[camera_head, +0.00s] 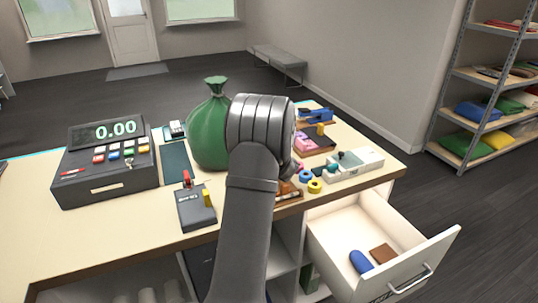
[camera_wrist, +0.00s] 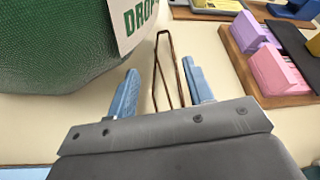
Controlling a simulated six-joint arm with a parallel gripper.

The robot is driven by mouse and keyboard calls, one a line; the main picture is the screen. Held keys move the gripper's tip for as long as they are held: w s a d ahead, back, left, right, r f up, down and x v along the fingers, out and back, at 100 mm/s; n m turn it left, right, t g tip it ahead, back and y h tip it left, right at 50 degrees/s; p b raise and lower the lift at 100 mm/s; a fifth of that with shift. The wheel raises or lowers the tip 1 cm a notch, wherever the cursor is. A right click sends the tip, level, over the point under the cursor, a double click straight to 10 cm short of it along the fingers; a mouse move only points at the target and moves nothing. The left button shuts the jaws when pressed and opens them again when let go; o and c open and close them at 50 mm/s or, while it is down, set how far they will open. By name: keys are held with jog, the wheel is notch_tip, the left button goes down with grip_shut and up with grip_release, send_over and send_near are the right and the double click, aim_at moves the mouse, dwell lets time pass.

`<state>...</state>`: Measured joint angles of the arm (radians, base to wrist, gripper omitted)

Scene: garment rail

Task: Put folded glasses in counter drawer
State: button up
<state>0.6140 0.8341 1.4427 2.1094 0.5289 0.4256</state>
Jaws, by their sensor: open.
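The folded glasses, a thin brown frame (camera_wrist: 156,66), are in the wrist view beside the green sack, standing out over the pale counter top. My gripper (camera_wrist: 161,80) is open, with one blue fingertip on each side of the glasses' thin bars. I cannot tell whether either finger touches them. In the head view my arm hides the fingertips and the glasses. The counter drawer (camera_head: 328,243) is pulled out at the lower right. A blue case-like item (camera_head: 361,262) and a brown flat item (camera_head: 383,253) lie in it.
The green sack (camera_head: 207,132) with a tag stands close on the left of my gripper. A cash register (camera_head: 103,165) and a card terminal (camera_head: 196,208) are further left. Tape rolls (camera_head: 314,186), a pink-and-purple block tray (camera_wrist: 271,62) and a white device (camera_head: 358,162) crowd the right side.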

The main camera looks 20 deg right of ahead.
jog(key=shift+x, duration=1.45)
jog(key=shift+s, duration=0.1)
jog(key=shift+c, duration=0.5)
jog(key=c, duration=0.7)
